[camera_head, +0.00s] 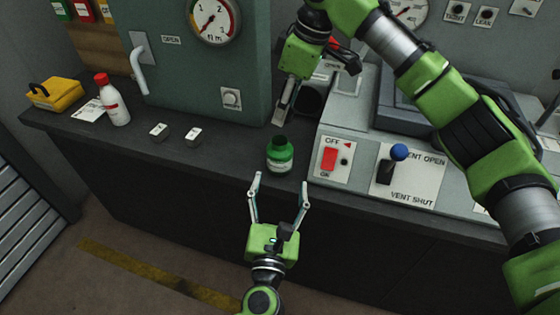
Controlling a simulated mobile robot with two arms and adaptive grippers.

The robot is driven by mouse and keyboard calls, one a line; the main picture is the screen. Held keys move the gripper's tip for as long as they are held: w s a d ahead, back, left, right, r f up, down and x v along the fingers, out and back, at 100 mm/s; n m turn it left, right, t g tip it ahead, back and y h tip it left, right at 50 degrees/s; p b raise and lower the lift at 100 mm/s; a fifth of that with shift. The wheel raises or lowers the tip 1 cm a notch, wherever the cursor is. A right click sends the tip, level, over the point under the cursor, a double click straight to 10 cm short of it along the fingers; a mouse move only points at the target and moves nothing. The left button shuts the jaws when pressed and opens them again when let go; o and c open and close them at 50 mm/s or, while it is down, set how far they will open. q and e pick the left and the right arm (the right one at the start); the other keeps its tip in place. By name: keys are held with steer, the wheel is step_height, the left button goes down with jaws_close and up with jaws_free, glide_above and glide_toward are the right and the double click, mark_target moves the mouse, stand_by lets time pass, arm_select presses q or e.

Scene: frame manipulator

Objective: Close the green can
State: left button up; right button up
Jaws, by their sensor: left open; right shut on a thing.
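The green can (280,157) stands upright near the front edge of the dark counter. It has a white label and a dark green neck, and I cannot see a separate lid on it. My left gripper (280,181) is open and empty in front of the counter. Its two fingers point at the can, one on each side, just short of it. My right gripper (283,114) is above and behind the can, pointing down. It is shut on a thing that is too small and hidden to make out.
A white bottle with a red cap (113,100), a yellow case (55,94) and two small blocks (176,134) sit to the left. The control panel with a red switch (328,160) and blue-knobbed lever (398,153) stands close right of the can.

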steer(key=shift+w+a+f, duration=0.15)
steer(key=shift+w+a, duration=0.05)
steer(key=shift+a, duration=0.15)
arm_select(q)
steer(key=n, duration=0.2)
steer(key=n+y, duration=0.1)
steer(key=shift+a+f, duration=0.3)
steer(key=shift+f, duration=0.1)
steer(key=shift+w, duration=0.1)
steer(key=w, duration=1.2)
steer(key=shift+d, duration=0.35)
steer(key=shift+s, duration=0.1)
steer(key=c, duration=1.7)
steer(key=shift+c, duration=0.2)
arm_select(e)
glide_above(276, 139)
steer(key=d, duration=0.2)
steer(key=shift+s+a+f, duration=0.15)
steer(key=shift+f, duration=1.1)
steer(key=shift+s+a+f, duration=0.1)
steer(key=shift+s+f, duration=0.05)
steer(key=shift+f, duration=1.05)
